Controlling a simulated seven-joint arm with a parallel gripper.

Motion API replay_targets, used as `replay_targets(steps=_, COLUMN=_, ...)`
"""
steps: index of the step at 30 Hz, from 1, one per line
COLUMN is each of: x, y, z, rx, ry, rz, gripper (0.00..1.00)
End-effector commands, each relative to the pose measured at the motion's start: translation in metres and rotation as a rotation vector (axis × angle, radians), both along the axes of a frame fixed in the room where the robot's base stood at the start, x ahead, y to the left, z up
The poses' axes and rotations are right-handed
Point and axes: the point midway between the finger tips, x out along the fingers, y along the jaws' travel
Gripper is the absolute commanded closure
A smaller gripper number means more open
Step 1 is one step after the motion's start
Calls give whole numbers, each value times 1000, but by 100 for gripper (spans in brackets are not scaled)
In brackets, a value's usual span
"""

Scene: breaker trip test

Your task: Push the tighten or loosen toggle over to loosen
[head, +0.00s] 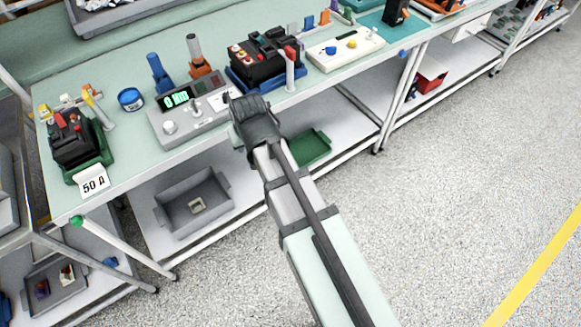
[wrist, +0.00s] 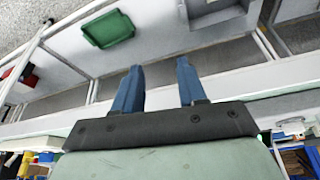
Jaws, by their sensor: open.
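I cannot make out a toggle marked tighten or loosen in either view. A grey test unit (head: 190,112) with a green lit display (head: 175,100), a round knob and small controls stands near the table's front edge. Its small labels are too small to read. My gripper (head: 232,102) is at the right end of this unit, near the table edge, and hides part of that area. In the wrist view my gripper (wrist: 160,70) shows two blue fingers spread apart with nothing between them. The wrist view looks down past the table at the lower shelf.
A black breaker in a green holder (head: 80,140) stands left with a "50 A" card (head: 93,181). Another black breaker (head: 265,58) sits in a blue holder beyond my gripper. Upright blue (head: 158,73) and orange-based (head: 198,60) tools stand behind the unit. A white box (head: 345,48) is further right.

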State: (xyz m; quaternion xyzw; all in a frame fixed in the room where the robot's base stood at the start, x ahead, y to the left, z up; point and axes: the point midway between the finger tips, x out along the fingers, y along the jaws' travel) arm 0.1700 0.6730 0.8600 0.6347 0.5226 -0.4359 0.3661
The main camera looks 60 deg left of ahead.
Motion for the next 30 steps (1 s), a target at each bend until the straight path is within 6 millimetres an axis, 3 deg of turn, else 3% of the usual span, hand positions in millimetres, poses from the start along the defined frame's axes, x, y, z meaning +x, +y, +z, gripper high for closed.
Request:
replay_targets(steps=18, x=55, y=-48, z=-69, rx=-86, ry=20, rz=-87, gripper=59)
replay_targets(steps=30, x=79, y=-73, z=-99, rx=-126, ry=34, rz=-132, gripper=59)
